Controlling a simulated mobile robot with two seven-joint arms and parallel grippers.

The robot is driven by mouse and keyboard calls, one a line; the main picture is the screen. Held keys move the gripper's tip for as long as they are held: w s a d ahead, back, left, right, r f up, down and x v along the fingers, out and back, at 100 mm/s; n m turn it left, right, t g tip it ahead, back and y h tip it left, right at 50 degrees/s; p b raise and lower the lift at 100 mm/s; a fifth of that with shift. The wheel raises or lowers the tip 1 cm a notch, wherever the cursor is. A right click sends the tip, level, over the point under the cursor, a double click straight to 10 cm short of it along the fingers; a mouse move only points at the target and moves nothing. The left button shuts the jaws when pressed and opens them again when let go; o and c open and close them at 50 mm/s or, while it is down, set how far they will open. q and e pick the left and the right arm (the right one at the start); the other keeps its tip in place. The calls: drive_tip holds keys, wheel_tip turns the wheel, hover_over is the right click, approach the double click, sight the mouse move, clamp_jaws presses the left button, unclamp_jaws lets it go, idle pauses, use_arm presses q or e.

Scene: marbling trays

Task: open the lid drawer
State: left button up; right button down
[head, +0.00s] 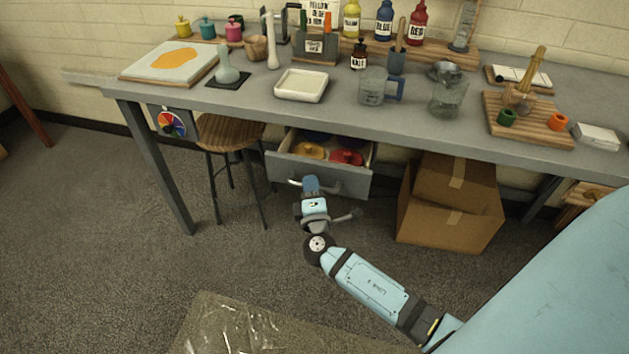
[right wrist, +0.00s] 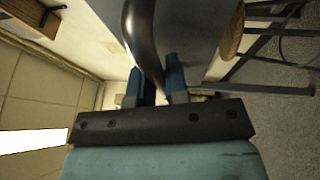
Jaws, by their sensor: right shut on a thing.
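The lid drawer (head: 325,174) is a grey drawer under the table, pulled part way out. A yellow lid (head: 309,150) and a red lid (head: 346,157) lie inside it, with something dark blue behind them. My right gripper (head: 311,184) is at the drawer's front, shut on its metal handle (head: 293,183). In the right wrist view the handle (right wrist: 146,38) curves down between the blue fingers of the gripper (right wrist: 157,84). The fingers partly hide the handle in the head view. My left gripper is not in view.
A wooden stool (head: 230,132) stands just left of the drawer. A cardboard box (head: 448,218) stands on the floor to its right. The grey table (head: 240,97) above carries a white tray (head: 301,86), jugs and bottles. The floor before the drawer is clear except for my arm.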

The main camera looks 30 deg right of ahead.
use_arm(q)
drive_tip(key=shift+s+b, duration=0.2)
drive_tip(key=shift+b, duration=0.35)
use_arm(e)
drive_tip(key=s+a, duration=0.1)
drive_tip(key=a, duration=0.1)
drive_tip(key=s+a, duration=0.2)
drive_tip(key=shift+s+a, duration=0.1)
drive_tip(key=shift+s, duration=0.2)
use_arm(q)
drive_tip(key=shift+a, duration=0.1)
use_arm(e)
drive_tip(key=c, duration=1.4)
unclamp_jaws()
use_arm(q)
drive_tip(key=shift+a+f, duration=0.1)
use_arm(e)
drive_tip(key=shift+f, duration=0.1)
